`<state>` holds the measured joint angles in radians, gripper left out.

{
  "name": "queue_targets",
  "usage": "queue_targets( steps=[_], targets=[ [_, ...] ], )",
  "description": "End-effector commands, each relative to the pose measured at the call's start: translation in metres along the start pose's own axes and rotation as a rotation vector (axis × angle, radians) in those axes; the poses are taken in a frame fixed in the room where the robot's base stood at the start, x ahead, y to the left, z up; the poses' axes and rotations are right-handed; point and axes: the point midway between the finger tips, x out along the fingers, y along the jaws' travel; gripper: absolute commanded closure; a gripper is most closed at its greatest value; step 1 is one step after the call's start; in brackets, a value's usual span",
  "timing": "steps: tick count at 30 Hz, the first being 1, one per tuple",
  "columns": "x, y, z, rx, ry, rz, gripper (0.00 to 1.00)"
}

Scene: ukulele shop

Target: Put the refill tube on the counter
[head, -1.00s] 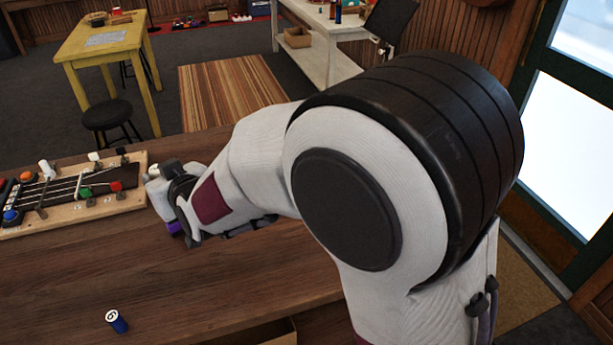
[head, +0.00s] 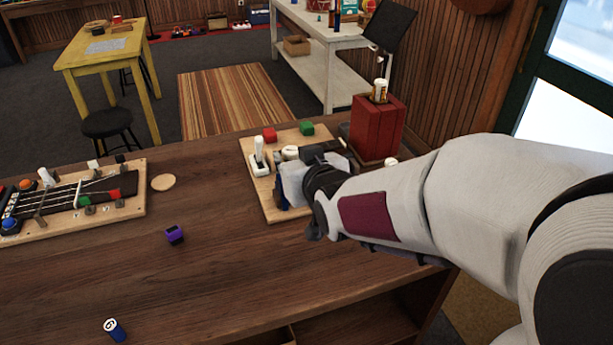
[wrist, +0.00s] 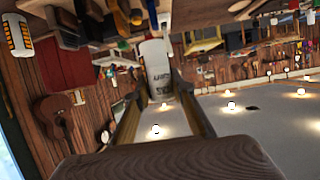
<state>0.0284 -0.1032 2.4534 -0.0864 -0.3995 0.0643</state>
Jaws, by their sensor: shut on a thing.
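My gripper (head: 290,185) is low over the wooden board at the right part of the counter (head: 220,290). In the wrist view my gripper (wrist: 158,98) is shut on a white tube with dark lettering (wrist: 157,66), which looks like the refill tube. In the head view the held tube is largely hidden by the gripper, and I cannot tell whether it touches the board. Another white tube with orange bands (head: 380,90) stands in the top of a red block (head: 376,130); it also shows in the wrist view (wrist: 17,35).

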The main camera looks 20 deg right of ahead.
Motion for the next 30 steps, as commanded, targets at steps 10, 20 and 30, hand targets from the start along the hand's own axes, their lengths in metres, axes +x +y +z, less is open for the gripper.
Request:
queue_targets(
  steps=[10,20,30],
  targets=[
    [0.017,0.079,-0.016,0.033,0.012,0.103,0.98],
    [0.040,0.158,-0.023,0.057,0.018,0.175,0.98],
    [0.054,0.247,-0.014,0.086,0.010,0.239,0.98]
  ],
)
